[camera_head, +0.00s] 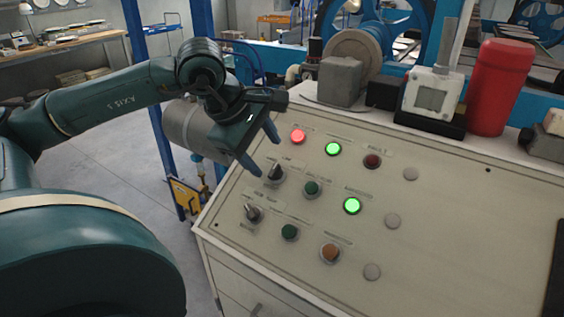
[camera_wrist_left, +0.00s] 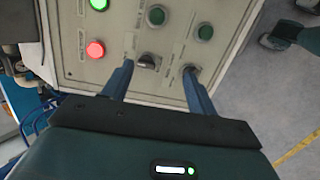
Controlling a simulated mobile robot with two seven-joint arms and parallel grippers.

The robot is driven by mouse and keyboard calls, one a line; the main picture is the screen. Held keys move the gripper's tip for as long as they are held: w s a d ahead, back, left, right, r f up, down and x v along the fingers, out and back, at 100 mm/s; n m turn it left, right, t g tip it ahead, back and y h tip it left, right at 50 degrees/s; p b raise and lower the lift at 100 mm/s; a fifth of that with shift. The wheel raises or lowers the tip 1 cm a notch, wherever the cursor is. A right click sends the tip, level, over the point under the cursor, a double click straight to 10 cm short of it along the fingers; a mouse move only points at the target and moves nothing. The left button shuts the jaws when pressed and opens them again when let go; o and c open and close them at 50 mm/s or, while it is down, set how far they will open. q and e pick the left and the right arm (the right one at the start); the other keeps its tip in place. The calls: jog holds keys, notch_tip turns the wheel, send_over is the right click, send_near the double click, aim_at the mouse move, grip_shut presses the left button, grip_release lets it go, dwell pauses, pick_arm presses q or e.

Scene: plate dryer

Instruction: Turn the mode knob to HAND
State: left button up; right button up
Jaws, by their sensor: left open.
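The sloped beige control panel (camera_head: 440,215) carries two dark selector knobs on its left side. The upper knob (camera_head: 275,172) also shows in the left wrist view (camera_wrist_left: 148,62), between my fingers as seen there. The lower knob (camera_head: 252,212) also shows there (camera_wrist_left: 192,74), partly behind one fingertip. Their labels are too small to read, so I cannot tell which is the mode knob. My left gripper (camera_head: 266,156) is open and empty, close to the upper knob; the wrist view shows its two blue fingers (camera_wrist_left: 158,67) apart. Contact with the knob is not clear.
A lit red lamp (camera_head: 298,136) and two lit green lamps (camera_head: 333,149) (camera_head: 352,205) sit near the knobs, with several unlit buttons. A red cylinder (camera_head: 500,87) and a grey-white device (camera_head: 432,95) stand on the panel's back edge. The panel's right part is clear.

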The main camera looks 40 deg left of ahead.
aim_at(274, 170)
pick_arm(q)
jog(key=shift+y, duration=0.8)
jog(key=w+a+f, duration=0.1)
jog(key=w+f, duration=0.1)
jog(key=f, duration=0.1)
jog(key=w+a+f+p, duration=0.1)
jog(key=w+f, duration=0.1)
jog(key=f, duration=0.1)
jog(key=w+a+f+p, duration=0.1)
jog(key=w+f, duration=0.1)
jog(key=f, duration=0.1)
jog(key=shift+w+a+f, duration=0.2)
jog(key=shift+w, duration=0.05)
jog(key=shift+c, duration=0.4)
jog(key=c, duration=0.9)
